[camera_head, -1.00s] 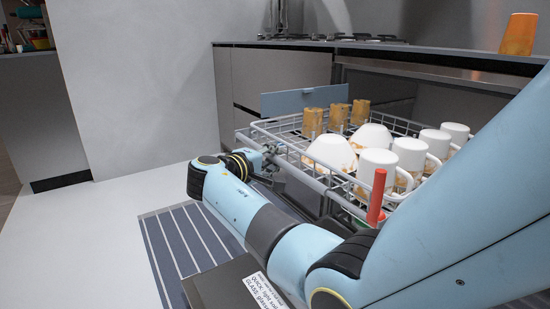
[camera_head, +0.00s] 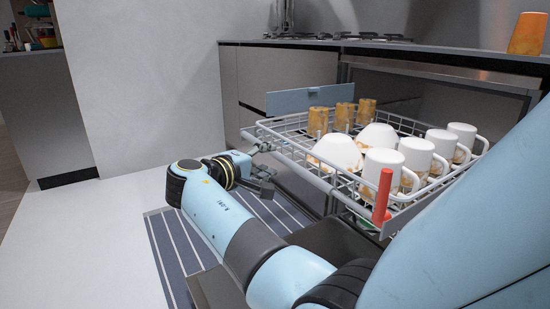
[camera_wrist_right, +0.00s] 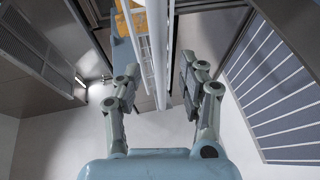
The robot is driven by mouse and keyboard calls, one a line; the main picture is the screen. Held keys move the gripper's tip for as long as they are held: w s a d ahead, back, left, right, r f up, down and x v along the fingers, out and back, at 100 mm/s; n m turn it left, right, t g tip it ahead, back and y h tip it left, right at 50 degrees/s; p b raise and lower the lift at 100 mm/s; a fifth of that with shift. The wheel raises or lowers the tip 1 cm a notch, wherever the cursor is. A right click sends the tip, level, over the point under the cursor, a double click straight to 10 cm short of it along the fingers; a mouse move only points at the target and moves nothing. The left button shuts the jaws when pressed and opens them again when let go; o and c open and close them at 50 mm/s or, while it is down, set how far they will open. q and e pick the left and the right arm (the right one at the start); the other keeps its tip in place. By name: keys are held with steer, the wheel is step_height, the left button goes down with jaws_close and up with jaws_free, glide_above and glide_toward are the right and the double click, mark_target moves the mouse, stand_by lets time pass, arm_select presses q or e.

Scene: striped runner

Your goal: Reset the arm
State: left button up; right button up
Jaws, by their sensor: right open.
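My right arm comes in from the right in the head view and bends to the left, outside the pulled-out dishwasher rack. My left gripper is not in view.
The rack holds several white mugs (camera_head: 412,155), white bowls (camera_head: 338,151) and brownish cups (camera_head: 318,121). A red upright piece (camera_head: 383,195) is at its near corner. A striped runner (camera_head: 180,245) lies on the floor. An orange cup (camera_head: 527,33) stands on the counter. Open floor lies left.

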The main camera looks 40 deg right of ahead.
steer(key=shift+v, duration=1.1)
